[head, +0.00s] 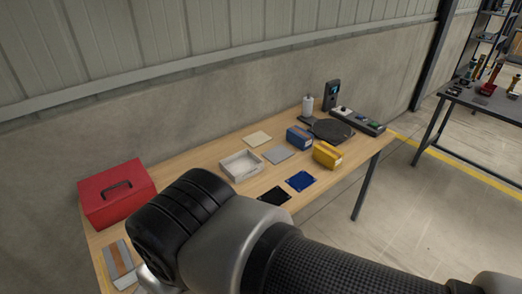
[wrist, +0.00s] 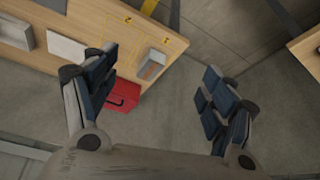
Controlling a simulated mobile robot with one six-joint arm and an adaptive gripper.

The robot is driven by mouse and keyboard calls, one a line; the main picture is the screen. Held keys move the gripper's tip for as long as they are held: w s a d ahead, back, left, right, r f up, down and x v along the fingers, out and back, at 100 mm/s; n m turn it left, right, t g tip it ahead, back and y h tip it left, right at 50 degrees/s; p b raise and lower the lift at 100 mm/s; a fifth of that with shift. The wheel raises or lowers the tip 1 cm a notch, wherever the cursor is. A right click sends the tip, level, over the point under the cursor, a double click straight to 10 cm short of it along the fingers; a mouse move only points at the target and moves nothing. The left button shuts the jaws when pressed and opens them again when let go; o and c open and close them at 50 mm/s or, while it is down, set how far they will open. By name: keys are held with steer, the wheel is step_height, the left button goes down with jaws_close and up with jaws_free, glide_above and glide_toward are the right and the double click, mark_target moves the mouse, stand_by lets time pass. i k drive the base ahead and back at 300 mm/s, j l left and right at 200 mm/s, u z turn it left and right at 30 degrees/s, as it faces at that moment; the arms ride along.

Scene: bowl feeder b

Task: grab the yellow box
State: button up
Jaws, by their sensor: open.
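The yellow box (head: 327,155) stands on the wooden table (head: 205,165) toward its right end, in the head view. It is closed and has a label on its side. A blue box (head: 299,137) stands just to its left and slightly behind. I cannot make out the yellow box in the wrist view. My gripper (wrist: 158,82) is open in the wrist view, its two fingers wide apart with nothing held between them. It is well away from the yellow box. In the head view my arm fills the lower middle and hides part of the table.
A red toolbox (head: 117,193) stands at the table's left end; it also shows in the wrist view (wrist: 123,97). A second table (head: 480,100) stands at right.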

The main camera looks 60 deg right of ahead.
mark_target(328, 156)
steer(key=z, duration=2.45)
steer(key=i+l, duration=0.65)
steer(key=i+l+u, duration=0.1)
steer(key=u, duration=0.3)
steer(key=i+l+u, duration=0.15)
steer(key=u, duration=0.3)
steer(key=l+u, duration=0.15)
steer(key=u, duration=0.25)
steer(key=i+l+u, duration=0.1)
steer(key=l+u, duration=0.15)
steer(key=u, duration=0.2)
